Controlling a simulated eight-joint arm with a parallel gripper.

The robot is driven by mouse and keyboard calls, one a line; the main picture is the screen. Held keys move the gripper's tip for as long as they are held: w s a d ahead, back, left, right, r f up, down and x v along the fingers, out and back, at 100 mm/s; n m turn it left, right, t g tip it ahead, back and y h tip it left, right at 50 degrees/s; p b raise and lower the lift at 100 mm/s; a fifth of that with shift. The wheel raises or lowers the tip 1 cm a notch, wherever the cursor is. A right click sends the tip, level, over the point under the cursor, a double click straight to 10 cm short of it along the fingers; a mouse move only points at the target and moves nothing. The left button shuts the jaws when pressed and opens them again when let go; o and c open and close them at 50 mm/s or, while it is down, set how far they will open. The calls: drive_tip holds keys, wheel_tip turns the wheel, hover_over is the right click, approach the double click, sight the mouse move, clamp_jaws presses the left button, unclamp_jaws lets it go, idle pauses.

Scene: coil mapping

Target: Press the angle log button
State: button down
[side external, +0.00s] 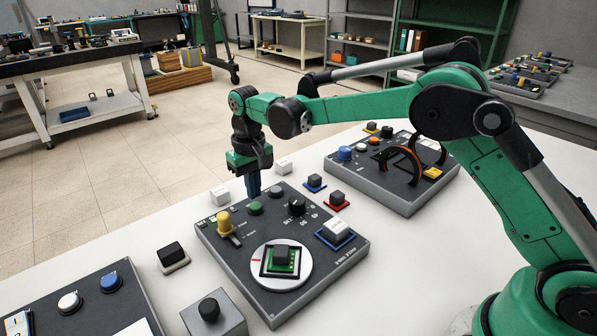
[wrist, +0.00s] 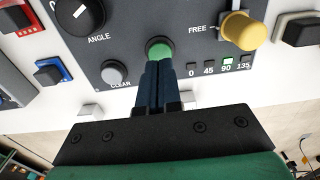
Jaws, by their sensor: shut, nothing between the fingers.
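The dark grey control panel (side external: 240,268) lies on the white table. Its green button (side external: 254,208) sits near the far edge and also shows in the wrist view (wrist: 159,48), just beyond my fingertips; no label on it is readable. My gripper (side external: 253,194) points down at the far edge of the panel, with its dark blue fingers (wrist: 158,66) shut and empty. The fingertips overlap the button's near edge in the wrist view; I cannot tell whether they touch it. A black knob (wrist: 79,14) marked ANGLE and a grey button (wrist: 114,73) marked CLEAR are left of it.
A yellow handle (wrist: 240,30) marked FREE stands right of the button, above indicators 0 to 135, with 90 lit green. A round white turntable (side external: 303,275) carries a dark block on a green board. Another panel (side external: 410,205) with orange and black arches lies behind.

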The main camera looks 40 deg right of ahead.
sight(255, 205)
drive_tip(key=shift+f, duration=0.15)
drive_tip(key=shift+f, duration=1)
idle(0.4)
drive_tip(key=shift+r, duration=3.2)
